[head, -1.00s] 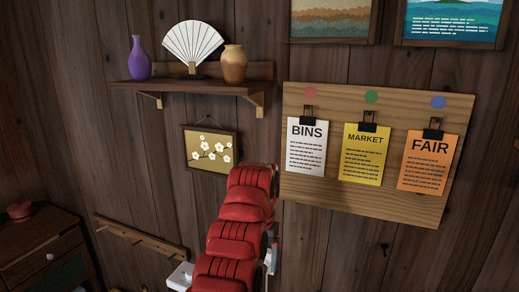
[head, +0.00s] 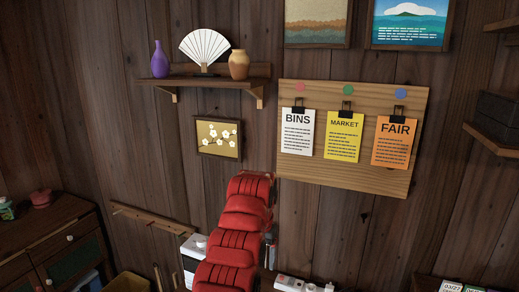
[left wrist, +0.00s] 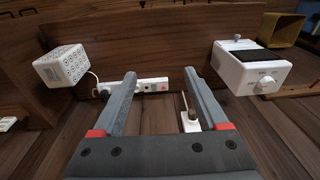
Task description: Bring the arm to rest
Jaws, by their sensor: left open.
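A red, segmented arm of mine (head: 240,225) rises from the bottom edge at the centre in the head view, in front of the wood-plank wall. Part of a grey gripper shows beside it at its lower right, mostly hidden by the arm. In the left wrist view my left gripper (left wrist: 160,76) is open, with two grey fingers apart and nothing held between them. My right gripper is not in view.
The wall carries a notice board (head: 290,167), a shelf (head: 205,82) and a flower picture (head: 218,139). The left wrist view shows a white perforated cube (left wrist: 63,66), a power strip (left wrist: 150,86) behind the fingers and a white box with a knob (left wrist: 255,72).

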